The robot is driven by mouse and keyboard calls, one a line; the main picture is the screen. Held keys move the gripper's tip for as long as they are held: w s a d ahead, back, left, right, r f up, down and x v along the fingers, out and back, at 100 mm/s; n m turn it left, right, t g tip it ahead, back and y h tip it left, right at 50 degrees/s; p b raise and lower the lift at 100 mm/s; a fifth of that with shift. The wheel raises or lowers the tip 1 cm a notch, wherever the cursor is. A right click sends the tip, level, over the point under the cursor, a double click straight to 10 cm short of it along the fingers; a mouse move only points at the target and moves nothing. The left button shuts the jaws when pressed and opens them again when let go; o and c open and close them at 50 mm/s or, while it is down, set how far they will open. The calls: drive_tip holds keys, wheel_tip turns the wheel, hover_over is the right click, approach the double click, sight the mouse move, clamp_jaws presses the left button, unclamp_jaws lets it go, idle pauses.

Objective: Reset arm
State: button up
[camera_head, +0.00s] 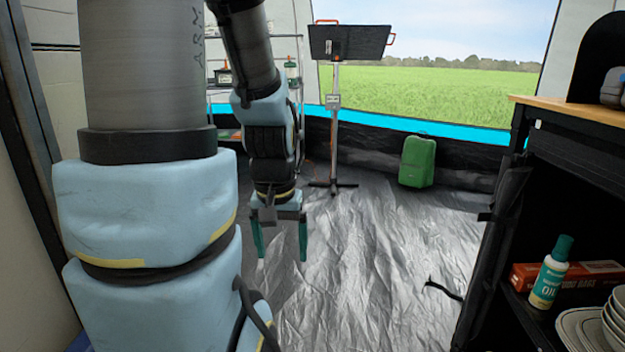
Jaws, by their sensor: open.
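My gripper (280,242) hangs at the end of my arm, left of the picture's middle. Its two green fingers point down and stand apart, with nothing between them. It is above the grey, creased tent floor (380,270) and appears to touch nothing. My arm covers much of the left side of the view and hides what is behind it.
A black tray stand (335,110) and a wire shelf rack (222,90) are at the back. A green case (417,162) stands by the far wall. At right, a black shelf unit (568,155) holds an oil bottle (550,272), a red box and bowls. The middle floor is clear.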

wheel_tip(320, 180, up, 34)
drive_tip(key=p, duration=3.1)
drive_tip(key=shift+p, duration=0.4)
